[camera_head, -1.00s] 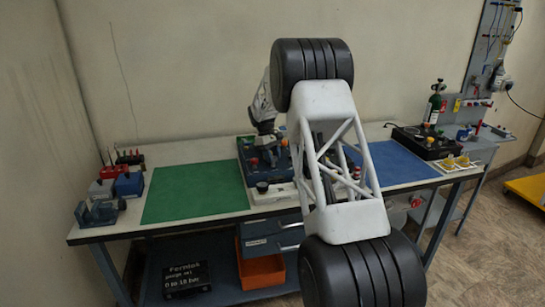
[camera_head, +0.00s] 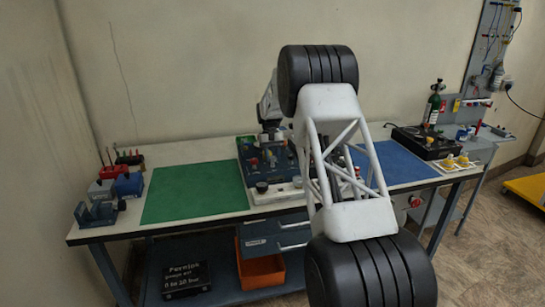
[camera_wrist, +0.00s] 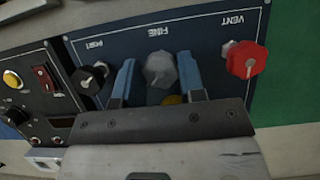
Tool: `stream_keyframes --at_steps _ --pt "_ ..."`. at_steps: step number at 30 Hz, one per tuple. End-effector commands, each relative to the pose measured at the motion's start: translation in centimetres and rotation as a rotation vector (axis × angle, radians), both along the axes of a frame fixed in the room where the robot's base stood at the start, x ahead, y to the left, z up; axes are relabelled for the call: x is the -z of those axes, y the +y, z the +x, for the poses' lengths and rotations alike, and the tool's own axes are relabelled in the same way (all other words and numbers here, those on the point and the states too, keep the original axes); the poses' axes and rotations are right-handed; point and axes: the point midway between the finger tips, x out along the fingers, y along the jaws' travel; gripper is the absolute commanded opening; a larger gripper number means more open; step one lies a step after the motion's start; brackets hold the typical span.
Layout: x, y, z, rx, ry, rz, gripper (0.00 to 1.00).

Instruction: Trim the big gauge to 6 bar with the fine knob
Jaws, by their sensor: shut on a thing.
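The grey fine knob (camera_wrist: 160,70) is on the dark blue panel, under the upside-down word FINE in the wrist view. My gripper (camera_wrist: 158,66) has its two blue fingers on either side of this knob and is shut on it. A yellow part shows between the fingers, below the knob. In the head view the trainer (camera_head: 248,150) stands mid-table, partly hidden by my arm. I cannot make out the big gauge or its reading in either view.
In the wrist view a red VENT knob (camera_wrist: 246,61) is right of my gripper and a black PORT knob (camera_wrist: 90,78) is left. A red switch (camera_wrist: 46,77) is further left. In the head view a green mat (camera_head: 195,192) and a blue mat (camera_head: 400,163) flank the trainer.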

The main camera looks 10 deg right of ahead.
Motion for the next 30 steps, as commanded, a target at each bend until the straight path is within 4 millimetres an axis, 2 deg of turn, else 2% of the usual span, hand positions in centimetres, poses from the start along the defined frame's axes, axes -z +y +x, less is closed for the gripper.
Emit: stream_keyframes --at_steps 6,7,11,23,30 --pt "-0.1 0.0 0.1 -0.001 -0.003 0.0 0.13" --pt "-0.1 0.0 0.1 -0.001 -0.003 0.0 0.41" --pt "-0.1 0.0 0.1 -0.001 -0.002 0.0 0.61" --pt "-0.3 0.0 0.1 -0.001 -0.001 0.0 0.63" --pt "-2.1 0.0 0.9 -0.001 -0.003 0.0 0.63"
